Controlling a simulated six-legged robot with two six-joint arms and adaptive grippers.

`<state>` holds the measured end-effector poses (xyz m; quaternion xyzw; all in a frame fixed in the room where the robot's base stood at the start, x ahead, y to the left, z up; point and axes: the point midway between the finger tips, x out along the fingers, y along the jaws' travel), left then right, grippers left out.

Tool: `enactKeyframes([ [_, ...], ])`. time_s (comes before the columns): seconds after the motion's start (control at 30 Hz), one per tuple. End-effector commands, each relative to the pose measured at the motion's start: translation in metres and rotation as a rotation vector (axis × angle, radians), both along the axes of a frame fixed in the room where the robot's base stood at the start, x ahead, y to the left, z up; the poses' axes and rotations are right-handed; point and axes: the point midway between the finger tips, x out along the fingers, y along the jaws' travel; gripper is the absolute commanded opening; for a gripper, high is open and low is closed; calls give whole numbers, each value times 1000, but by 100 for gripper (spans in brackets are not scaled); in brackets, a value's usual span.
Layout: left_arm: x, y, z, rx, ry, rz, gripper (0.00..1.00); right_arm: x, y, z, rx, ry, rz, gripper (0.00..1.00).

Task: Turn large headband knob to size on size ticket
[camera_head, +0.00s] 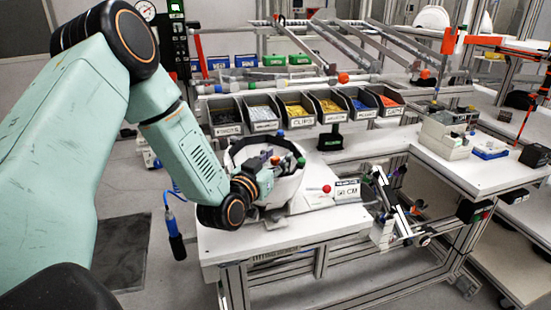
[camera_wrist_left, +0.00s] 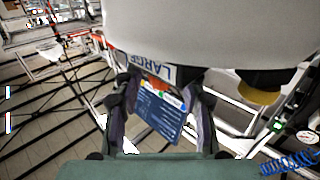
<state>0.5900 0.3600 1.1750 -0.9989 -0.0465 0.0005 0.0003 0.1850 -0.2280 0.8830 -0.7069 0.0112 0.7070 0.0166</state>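A white helmet shell (camera_head: 285,186) sits on the bench, and its curved underside (camera_wrist_left: 210,35) fills the top of the left wrist view. My left gripper (camera_head: 272,164) is at the shell's open top. In the left wrist view its fingers (camera_wrist_left: 158,88) are apart, just below the shell. A label reading "LARGE" (camera_wrist_left: 153,67) shows at the fingertips. A blue printed card (camera_wrist_left: 158,112) shows between the fingers; I cannot tell whether they touch it. A small white ticket (camera_head: 347,190), seemingly ending in "CM", stands right of the shell. I cannot make out the large knob. My right gripper is not in view.
Several open parts bins (camera_head: 300,112) stand in a row behind the shell. A red ball-topped part (camera_head: 327,189) is near the ticket. A jointed fixture (camera_head: 388,205) stands at the bench's right front. A dark-and-yellow part (camera_wrist_left: 260,88) is right of the fingers.

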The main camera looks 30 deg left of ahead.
Motion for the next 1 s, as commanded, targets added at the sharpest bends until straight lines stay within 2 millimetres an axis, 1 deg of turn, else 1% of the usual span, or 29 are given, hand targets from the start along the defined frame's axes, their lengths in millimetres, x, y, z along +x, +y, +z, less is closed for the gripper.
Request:
enactKeyframes([
  [0.27,0,0,0,-1,-1,1,43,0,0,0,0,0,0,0],
  [0.37,-6,1,0,-1,0,3,43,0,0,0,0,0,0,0],
  [0.47,-18,0,-1,-4,2,3,43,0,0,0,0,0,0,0],
  [0.6,-42,-2,-1,-6,2,5,43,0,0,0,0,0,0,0],
  [0.73,-61,-5,0,-8,-1,3,43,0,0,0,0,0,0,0],
  [1.0,-90,-8,0,-6,-2,4,43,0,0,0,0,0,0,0],
])
